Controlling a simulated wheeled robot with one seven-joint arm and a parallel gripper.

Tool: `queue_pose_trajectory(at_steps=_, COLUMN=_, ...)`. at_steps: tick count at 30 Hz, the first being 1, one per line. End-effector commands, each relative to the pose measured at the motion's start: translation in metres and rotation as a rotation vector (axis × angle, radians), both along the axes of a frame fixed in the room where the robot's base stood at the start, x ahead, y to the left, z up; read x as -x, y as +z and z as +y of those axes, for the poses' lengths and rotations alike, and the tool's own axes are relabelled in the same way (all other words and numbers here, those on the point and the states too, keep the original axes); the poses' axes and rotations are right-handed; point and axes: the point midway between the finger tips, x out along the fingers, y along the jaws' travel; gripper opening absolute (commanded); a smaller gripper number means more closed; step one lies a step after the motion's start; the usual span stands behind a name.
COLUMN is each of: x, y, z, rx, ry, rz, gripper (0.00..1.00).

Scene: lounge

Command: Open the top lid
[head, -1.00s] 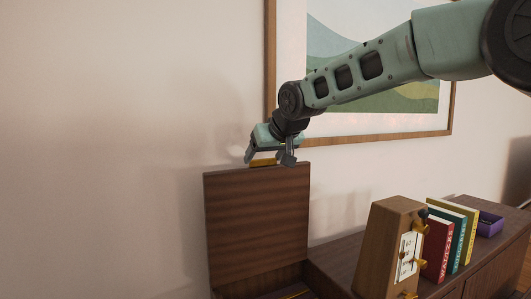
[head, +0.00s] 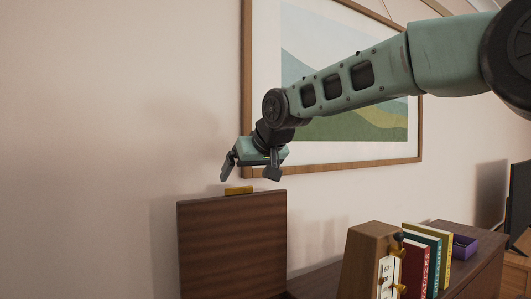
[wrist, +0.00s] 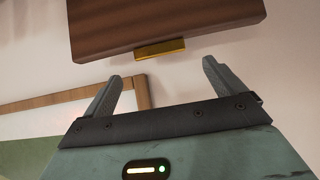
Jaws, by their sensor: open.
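The wooden lid (head: 232,245) stands raised, upright near the wall, in the head view. A small brass handle (head: 238,190) sits on its top edge. In the wrist view the lid (wrist: 160,22) is at the top, with the brass handle (wrist: 160,48) along its edge. My gripper (head: 247,177) is open and empty just above the handle. In the wrist view the two fingers of my gripper (wrist: 160,80) are spread, with the handle beyond their tips and apart from them.
A wooden metronome (head: 365,262) stands on the cabinet (head: 478,262) to the right of the lid. Several books (head: 428,260) and a purple box (head: 464,247) are beside it. A framed picture (head: 247,90) hangs on the wall behind my arm.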

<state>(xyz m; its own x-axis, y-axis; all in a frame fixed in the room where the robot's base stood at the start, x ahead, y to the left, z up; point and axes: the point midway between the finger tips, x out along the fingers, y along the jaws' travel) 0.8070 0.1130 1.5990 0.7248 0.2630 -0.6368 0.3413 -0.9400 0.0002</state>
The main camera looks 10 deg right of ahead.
Motion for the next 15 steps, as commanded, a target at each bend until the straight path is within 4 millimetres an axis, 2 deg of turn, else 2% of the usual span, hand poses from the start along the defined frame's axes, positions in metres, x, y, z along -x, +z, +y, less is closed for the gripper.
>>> queue_pose_trajectory(at_steps=9, x=0.055, y=0.045, z=-0.020, rx=-0.003, ry=-0.001, rz=-0.007, gripper=0.95)
queue_pose_trajectory(at_steps=15, x=0.080, y=0.069, z=-0.029, rx=-0.002, ry=0.000, rz=-0.006, gripper=0.95)
